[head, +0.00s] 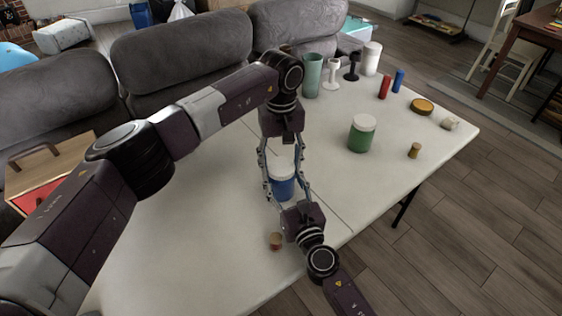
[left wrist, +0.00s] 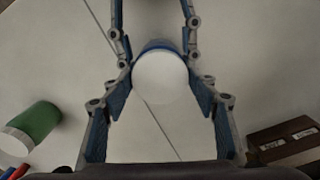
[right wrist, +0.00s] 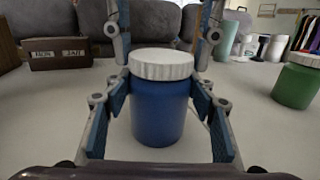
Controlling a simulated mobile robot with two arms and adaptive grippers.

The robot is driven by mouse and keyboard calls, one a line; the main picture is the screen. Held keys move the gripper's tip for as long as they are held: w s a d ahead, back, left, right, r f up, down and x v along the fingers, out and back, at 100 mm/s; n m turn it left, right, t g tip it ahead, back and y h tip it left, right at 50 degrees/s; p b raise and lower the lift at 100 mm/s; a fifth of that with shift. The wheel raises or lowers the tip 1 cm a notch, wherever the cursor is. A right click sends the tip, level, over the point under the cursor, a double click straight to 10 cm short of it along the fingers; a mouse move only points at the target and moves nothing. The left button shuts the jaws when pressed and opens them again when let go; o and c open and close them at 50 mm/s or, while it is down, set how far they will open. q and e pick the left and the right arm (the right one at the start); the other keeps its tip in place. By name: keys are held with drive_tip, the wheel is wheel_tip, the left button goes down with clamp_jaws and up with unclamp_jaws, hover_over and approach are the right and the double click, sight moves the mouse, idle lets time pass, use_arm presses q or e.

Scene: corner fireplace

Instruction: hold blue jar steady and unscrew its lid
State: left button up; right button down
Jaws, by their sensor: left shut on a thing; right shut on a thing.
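The blue jar (head: 282,187) stands upright on the white table, its white lid (left wrist: 160,77) on top. In the right wrist view the ribbed lid (right wrist: 162,64) sits level on the blue body (right wrist: 158,115). My left gripper (head: 281,165) reaches down from above and is shut on the lid, one finger on each side. My right gripper (head: 289,185) comes in low from the front and is shut on the jar's body. The fingers partly hide the jar in the head view.
A green jar (head: 361,136) with a white lid stands to the right on the table (head: 190,225). Cups, goblets and small cylinders stand at the back right. A dark labelled box (right wrist: 62,53) stands behind.

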use_arm(q)
drive_tip(key=n, duration=0.9)
drive_tip(key=shift+n, duration=0.3)
drive_tip(key=n, duration=0.8)
drive_tip(key=shift+n, duration=0.3)
drive_tip(key=n, duration=0.5)
drive_tip(key=shift+r, duration=0.1)
drive_tip(key=n, duration=0.7)
drive_tip(key=shift+n, duration=0.3)
drive_tip(key=n, duration=0.5)
